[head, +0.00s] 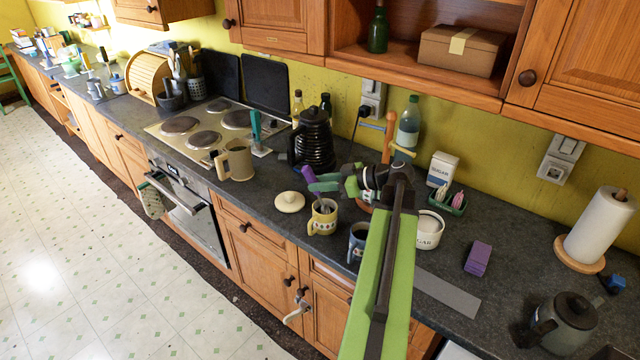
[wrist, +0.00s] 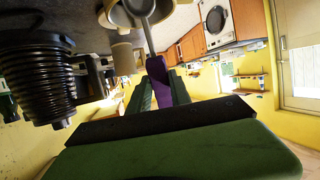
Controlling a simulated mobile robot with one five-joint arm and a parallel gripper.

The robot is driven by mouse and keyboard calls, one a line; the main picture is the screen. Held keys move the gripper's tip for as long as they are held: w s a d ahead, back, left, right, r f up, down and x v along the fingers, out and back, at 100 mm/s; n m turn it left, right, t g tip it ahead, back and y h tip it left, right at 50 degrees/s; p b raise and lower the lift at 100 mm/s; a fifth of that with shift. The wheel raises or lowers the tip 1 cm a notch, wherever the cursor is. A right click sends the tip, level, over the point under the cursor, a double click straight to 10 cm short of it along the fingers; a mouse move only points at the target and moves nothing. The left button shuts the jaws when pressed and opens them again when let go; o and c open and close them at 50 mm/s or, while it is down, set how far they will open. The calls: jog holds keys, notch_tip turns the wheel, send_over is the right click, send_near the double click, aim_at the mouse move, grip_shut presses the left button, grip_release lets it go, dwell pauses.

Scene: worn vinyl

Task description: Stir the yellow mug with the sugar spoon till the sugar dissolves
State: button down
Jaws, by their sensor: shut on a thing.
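The yellow mug (head: 322,219) stands on the dark counter in the head view, near the front edge. The sugar spoon has a purple handle (head: 308,174) and a grey shaft. My gripper (head: 319,183) is above the mug, shut on the purple handle, which also shows between the green fingers in the wrist view (wrist: 157,90). The shaft runs down into the mug, whose rim shows at the top of the wrist view (wrist: 113,17). The spoon's tip and the sugar's state cannot be made out.
A cream lid (head: 290,202) lies left of the mug. A dark blue mug (head: 357,243) and a white sugar bowl (head: 429,232) stand to its right. A black ribbed kettle (head: 314,142) stands behind. A beige jug (head: 237,162) is by the hob.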

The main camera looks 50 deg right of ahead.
aim_at(320, 193)
jog(key=shift+f+b, duration=1.7)
jog(key=shift+f, duration=0.35)
